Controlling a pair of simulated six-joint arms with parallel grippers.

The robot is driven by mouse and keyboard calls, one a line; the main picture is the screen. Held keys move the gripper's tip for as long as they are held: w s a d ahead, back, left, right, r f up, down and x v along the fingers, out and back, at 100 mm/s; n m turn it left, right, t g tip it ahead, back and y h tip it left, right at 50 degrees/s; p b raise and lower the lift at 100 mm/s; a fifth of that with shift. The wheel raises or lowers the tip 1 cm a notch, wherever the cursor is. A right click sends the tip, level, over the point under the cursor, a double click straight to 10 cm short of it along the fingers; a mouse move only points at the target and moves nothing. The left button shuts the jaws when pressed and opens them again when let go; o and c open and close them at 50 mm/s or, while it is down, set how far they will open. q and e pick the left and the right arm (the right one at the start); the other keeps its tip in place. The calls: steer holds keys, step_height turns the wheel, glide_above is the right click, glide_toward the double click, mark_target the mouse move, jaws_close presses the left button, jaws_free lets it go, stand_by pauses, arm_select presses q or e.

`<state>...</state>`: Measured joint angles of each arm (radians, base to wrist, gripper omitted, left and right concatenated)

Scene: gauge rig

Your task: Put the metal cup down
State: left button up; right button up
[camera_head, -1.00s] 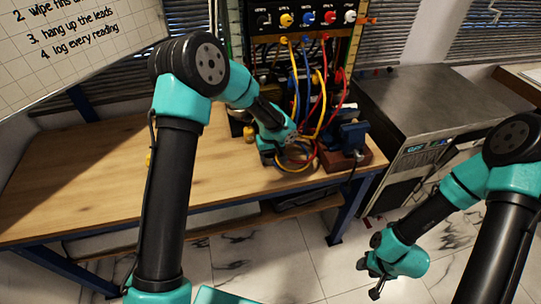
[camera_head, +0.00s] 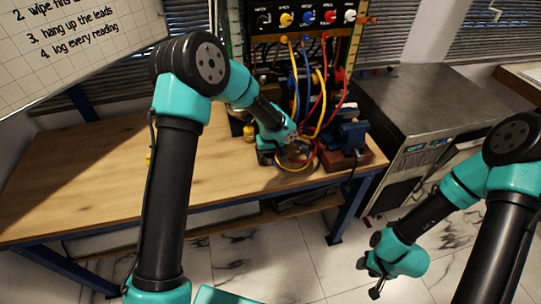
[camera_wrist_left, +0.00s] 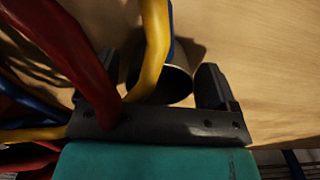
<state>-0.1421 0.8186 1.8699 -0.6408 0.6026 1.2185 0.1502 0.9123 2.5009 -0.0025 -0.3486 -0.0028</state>
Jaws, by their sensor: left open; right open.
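My left gripper (camera_head: 277,153) is low over the wooden bench, among the hanging leads. In the left wrist view the gripper (camera_wrist_left: 160,88) is open, its two dark fingers apart. A dark rounded thing with a pale rim, seemingly the metal cup (camera_wrist_left: 180,84), shows between the fingers, near the right one. A yellow lead (camera_wrist_left: 154,45) and the gripper body hide part of it, and I cannot tell whether a finger touches it. I cannot make out the cup in the head view. My right gripper (camera_head: 374,277) is open and empty above the floor, right of the bench.
Red leads (camera_wrist_left: 75,60) cross the left finger in the wrist view. A rack panel (camera_head: 305,18) with coloured plugs stands behind. A blue vise (camera_head: 351,138) is right of the left gripper. The bench's left part (camera_head: 80,180) is clear. A metal cabinet (camera_head: 430,100) stands at right.

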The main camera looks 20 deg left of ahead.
arm_select(q)
step_height(320, 180, up, 12)
stand_by(0.6)
steer(key=shift+o, duration=0.5)
